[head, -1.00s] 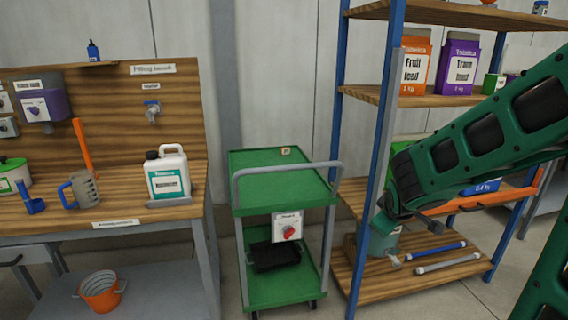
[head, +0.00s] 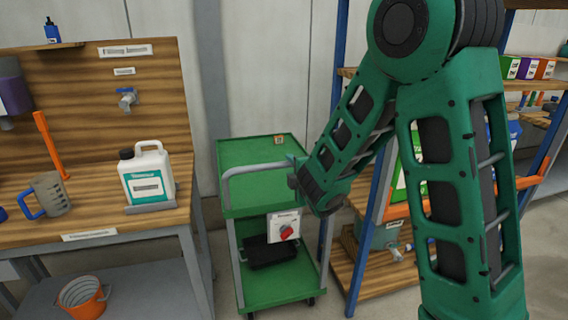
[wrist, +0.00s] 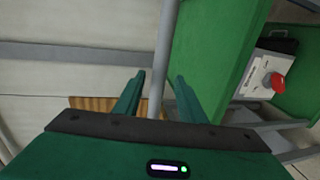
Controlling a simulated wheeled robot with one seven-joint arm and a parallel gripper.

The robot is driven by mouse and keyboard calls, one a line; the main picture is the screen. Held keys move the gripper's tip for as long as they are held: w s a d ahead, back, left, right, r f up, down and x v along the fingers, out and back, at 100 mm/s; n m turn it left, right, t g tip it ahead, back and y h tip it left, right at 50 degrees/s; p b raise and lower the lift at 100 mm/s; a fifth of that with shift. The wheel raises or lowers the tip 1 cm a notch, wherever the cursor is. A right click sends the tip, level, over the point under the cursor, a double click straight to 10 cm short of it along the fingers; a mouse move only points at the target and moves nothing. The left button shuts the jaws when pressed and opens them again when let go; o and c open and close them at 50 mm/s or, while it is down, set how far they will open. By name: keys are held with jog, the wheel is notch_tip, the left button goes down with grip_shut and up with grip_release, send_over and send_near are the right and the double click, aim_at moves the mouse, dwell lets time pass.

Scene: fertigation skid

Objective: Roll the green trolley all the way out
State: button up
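The green trolley (head: 255,153) stands on the floor between the bench and the shelving, with a grey push handle (head: 240,169) at its near side. A white box with a red knob (head: 284,226) hangs under its top deck, and a black tray (head: 268,252) lies on the lower deck. My gripper (head: 292,172) is at the right end of the handle, its fingers mostly hidden in the head view. In the wrist view my gripper (wrist: 161,76) is open, with the handle bar (wrist: 164,50) showing between its fingertips. I cannot tell whether they touch it.
The filling bench (head: 100,225) stands close on the left, bearing a white jug (head: 147,178) and a grey measuring cup (head: 50,195). An orange bucket (head: 82,297) sits beneath. Shelving with a blue post (head: 361,262) stands close on the right.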

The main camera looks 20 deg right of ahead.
jog(key=w+f, duration=0.1)
jog(key=w, duration=0.6)
jog(key=shift+f, duration=0.25)
grip_shut()
